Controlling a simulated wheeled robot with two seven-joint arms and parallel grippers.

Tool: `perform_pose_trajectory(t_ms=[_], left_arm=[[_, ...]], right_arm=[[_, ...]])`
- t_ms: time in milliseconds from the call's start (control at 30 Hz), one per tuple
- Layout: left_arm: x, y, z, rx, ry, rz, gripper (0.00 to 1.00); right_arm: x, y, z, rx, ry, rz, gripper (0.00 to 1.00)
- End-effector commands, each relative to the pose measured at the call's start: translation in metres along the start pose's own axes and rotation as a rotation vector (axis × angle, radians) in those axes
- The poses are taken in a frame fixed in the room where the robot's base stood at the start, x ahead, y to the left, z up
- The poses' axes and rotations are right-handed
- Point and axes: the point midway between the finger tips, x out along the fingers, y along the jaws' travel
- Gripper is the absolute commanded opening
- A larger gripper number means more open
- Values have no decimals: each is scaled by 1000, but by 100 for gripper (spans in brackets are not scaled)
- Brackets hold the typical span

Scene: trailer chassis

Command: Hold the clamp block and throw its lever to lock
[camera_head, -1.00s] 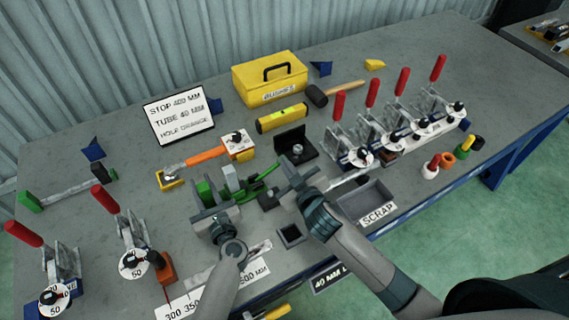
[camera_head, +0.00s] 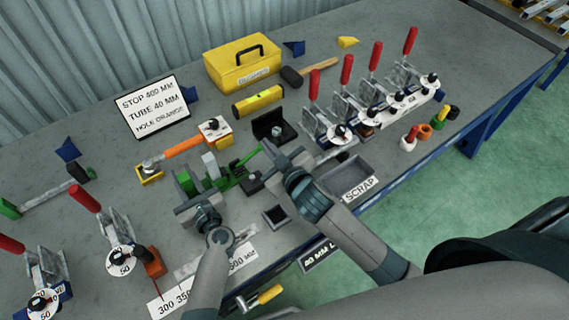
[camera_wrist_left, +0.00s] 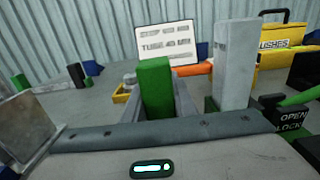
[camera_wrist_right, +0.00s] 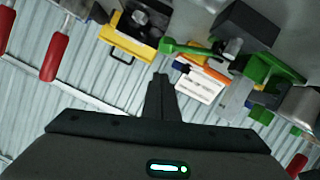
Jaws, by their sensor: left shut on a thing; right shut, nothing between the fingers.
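The clamp block (camera_head: 212,180) stands on the bench, with green and grey upright parts and a green lever (camera_head: 247,157) reaching up and right. My left gripper (camera_head: 190,197) is shut on the block's green upright (camera_wrist_left: 156,88), which stands between its fingers in the left wrist view. A grey upright (camera_wrist_left: 233,65) and a dark OPEN/LOCK label (camera_wrist_left: 290,118) are to its right. My right gripper (camera_head: 272,153) is shut and empty, close to the lever's far end; I cannot tell whether they touch. The lever also shows beyond its fingers in the right wrist view (camera_wrist_right: 187,48).
A black bracket (camera_head: 272,127) stands just behind my right gripper. Red-handled clamps (camera_head: 330,125) line the right, and more stand at left. A scrap tray (camera_head: 350,172) and a small black open box (camera_head: 277,215) are near the front edge. A yellow toolbox (camera_head: 245,65) is behind.

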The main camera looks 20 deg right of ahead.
Motion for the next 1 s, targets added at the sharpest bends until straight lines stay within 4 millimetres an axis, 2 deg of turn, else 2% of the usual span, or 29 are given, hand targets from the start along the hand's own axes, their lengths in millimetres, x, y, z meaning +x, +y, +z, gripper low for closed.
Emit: perform_pose_trajectory(t_ms=[300,500,700,1000], left_arm=[[0,0,0,2,0,0,0],[0,0,0,2,-1,0,0],[0,0,0,2,-1,0,0],[0,0,0,1,-1,0,0]], right_arm=[[-63,1,1,0,-1,-1,0],[-89,2,1,1,0,-1,0],[-99,2,0,0,1,0,0],[-100,2,0,0,1,0,0]])
